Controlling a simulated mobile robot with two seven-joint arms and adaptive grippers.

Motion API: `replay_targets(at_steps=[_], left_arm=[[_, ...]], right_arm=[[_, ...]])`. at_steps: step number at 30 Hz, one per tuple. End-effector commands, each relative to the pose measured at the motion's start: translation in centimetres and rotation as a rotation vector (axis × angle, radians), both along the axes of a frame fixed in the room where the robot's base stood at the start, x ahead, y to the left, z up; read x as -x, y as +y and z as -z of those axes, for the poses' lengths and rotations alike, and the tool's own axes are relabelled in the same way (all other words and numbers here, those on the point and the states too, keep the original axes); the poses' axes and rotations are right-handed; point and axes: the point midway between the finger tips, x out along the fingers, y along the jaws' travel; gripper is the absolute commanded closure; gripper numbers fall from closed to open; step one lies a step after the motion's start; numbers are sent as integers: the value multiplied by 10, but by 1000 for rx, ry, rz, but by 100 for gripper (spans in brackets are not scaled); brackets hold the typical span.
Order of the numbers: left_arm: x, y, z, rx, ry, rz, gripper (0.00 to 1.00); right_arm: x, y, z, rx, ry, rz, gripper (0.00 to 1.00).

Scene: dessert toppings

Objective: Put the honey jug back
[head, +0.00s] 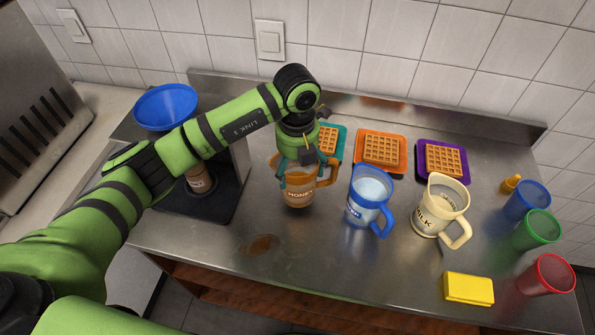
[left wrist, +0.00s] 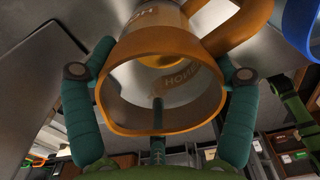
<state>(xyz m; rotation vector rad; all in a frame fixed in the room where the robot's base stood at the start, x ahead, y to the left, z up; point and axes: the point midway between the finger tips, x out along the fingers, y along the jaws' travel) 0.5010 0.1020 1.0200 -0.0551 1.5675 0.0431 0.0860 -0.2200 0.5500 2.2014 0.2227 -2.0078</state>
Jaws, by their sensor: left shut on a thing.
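The honey jug (head: 299,190) is clear with an orange rim and handle and a HONEY label. In the head view it is upright at the middle of the steel counter, left of the blue jug. I cannot tell whether its base touches the counter. My left gripper (head: 300,170) comes down on it from above and is shut on its upper part. In the left wrist view the jug's orange rim (left wrist: 122,122) faces the camera, with the green fingers of my left gripper (left wrist: 160,90) on both sides. My right gripper is not in view.
A blue jug (head: 367,203) and a cream MILK jug (head: 438,213) stand to the right. Waffles on orange (head: 399,164) and purple (head: 459,173) plates lie behind, with another on a teal plate (head: 340,136). Coloured cups and a yellow sponge (head: 468,289) are far right. A brown spill (head: 261,245) lies in front.

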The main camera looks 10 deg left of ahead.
Motion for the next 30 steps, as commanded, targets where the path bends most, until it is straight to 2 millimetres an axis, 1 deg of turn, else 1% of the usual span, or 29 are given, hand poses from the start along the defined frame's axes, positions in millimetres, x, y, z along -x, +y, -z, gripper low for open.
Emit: replay_targets(at_steps=[1, 3, 7, 15, 19, 20, 21, 30], left_arm=[[1, 0, 4, -1, 3, 0, 74], [1, 0, 14, 0, 4, 1, 74], [0, 0, 26, 0, 1, 1, 74], [0, 0, 28, 1, -2, 2, 74], [0, 0, 32, 1, -2, 2, 74], [1, 0, 33, -2, 2, 2, 7], [1, 0, 32, -2, 2, 2, 0], [1, 0, 32, -2, 2, 1, 0]], right_arm=[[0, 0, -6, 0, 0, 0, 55], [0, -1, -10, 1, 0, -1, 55], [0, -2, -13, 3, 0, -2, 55], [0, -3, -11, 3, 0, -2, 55], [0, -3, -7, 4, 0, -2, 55], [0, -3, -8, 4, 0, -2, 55], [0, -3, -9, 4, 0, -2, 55], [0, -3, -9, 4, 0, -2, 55]])
